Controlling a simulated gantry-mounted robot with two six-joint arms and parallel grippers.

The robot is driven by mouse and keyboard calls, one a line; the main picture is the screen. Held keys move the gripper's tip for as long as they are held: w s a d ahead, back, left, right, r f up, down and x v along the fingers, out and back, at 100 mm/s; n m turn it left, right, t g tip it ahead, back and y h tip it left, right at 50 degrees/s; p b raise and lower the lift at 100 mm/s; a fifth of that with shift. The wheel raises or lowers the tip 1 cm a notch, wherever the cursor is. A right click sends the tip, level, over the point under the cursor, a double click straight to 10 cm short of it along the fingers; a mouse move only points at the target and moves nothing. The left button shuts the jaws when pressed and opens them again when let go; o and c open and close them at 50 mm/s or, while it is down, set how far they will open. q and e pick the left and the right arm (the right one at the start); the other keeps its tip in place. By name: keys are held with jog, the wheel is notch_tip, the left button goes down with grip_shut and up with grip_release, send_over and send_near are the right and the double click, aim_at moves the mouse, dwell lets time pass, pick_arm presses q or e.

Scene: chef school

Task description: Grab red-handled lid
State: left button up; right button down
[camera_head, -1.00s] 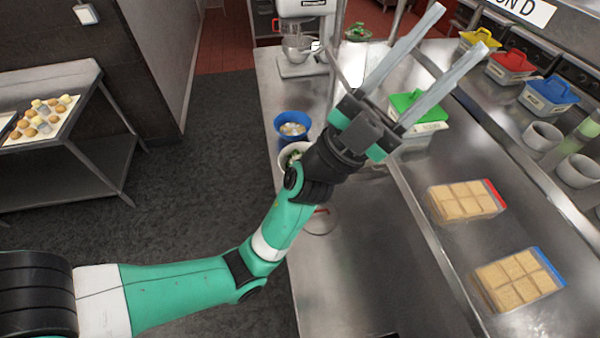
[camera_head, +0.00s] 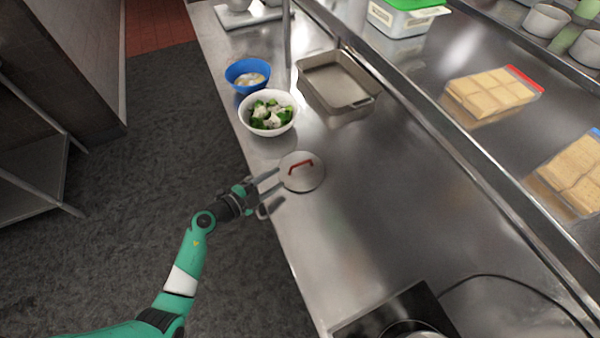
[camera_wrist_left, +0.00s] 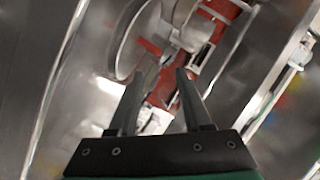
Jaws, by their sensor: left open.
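The lid (camera_head: 313,181) is a round metallic disc with a red handle (camera_head: 300,164). It lies flat on the steel counter near its left edge in the head view. My left gripper (camera_head: 276,192) is open and empty just left of the lid, at the counter's edge. One finger appears close to the lid's rim; I cannot tell whether it touches. In the left wrist view the two fingers (camera_wrist_left: 157,90) are apart with nothing between them. My right gripper is not in view.
A white bowl of broccoli and pale pieces (camera_head: 287,124), a blue bowl (camera_head: 240,70) and a rectangular metal pan (camera_head: 368,82) stand behind the lid. A dark cooker (camera_head: 352,330) is at the front. The counter right of the lid is clear.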

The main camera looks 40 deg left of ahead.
aim_at(298, 165)
pick_arm(q)
jog(key=b+x, duration=0.1)
jog(key=x, duration=0.3)
jog(key=shift+w+f+b, duration=0.1)
jog(key=shift+w+b, duration=0.2)
jog(key=shift+w, duration=0.1)
jog(key=b+x, duration=0.1)
jog(key=x, duration=0.1)
jog(key=b+x, duration=0.2)
jog(key=x, duration=0.1)
jog(key=shift+f, duration=0.2)
jog(key=shift+r, duration=0.1)
grip_shut()
dwell(0.7)
